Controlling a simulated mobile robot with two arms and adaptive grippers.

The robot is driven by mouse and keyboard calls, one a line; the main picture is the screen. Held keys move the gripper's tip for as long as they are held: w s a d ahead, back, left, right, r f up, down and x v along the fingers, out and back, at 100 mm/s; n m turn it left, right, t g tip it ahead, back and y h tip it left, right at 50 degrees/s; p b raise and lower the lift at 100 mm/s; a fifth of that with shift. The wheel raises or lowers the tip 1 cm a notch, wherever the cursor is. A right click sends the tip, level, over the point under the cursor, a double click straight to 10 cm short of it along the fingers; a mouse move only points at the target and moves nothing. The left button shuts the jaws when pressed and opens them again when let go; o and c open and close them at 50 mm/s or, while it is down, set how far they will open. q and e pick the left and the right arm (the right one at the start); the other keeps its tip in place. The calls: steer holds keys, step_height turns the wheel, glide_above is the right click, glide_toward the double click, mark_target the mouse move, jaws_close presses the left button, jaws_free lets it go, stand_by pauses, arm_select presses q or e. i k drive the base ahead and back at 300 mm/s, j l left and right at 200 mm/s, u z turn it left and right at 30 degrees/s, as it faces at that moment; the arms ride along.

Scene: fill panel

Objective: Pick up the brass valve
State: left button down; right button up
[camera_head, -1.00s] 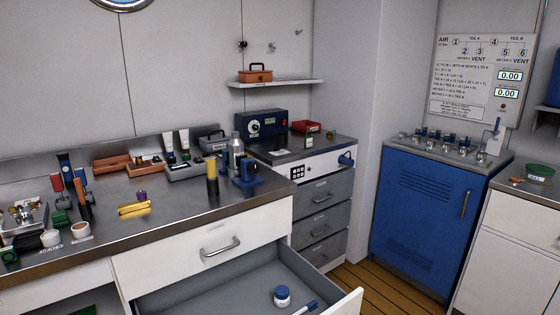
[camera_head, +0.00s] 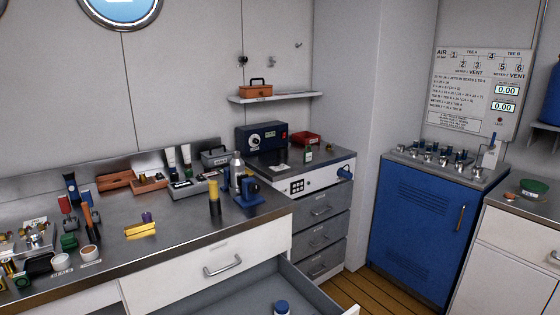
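I cannot tell for sure which thing is the brass valve. Smaller brass-coloured fittings (camera_head: 10,267) sit at the far left of the worktop, partly cut off by the picture edge and too small to make out. Neither of my grippers is in view.
An open drawer (camera_head: 225,300) juts out below the worktop, with a blue-capped jar (camera_head: 282,307) in it. A yellow-black cylinder (camera_head: 214,198) and a blue vise-like tool (camera_head: 247,192) stand near the worktop's right end. A blue cabinet (camera_head: 420,215) stands right.

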mark_target(142, 180)
steer(key=i+j+u, duration=0.1)
steer(key=j, duration=0.35)
steer(key=i+j+u, duration=0.15)
steer(key=j, duration=0.3)
steer(key=j+u, duration=0.1)
steer(key=j, duration=0.3)
steer(key=i+j+u, duration=0.1)
steer(key=j, duration=0.35)
steer(key=i+j+u, duration=0.25)
steer(key=i+j, duration=0.2)
steer(key=j, duration=0.3)
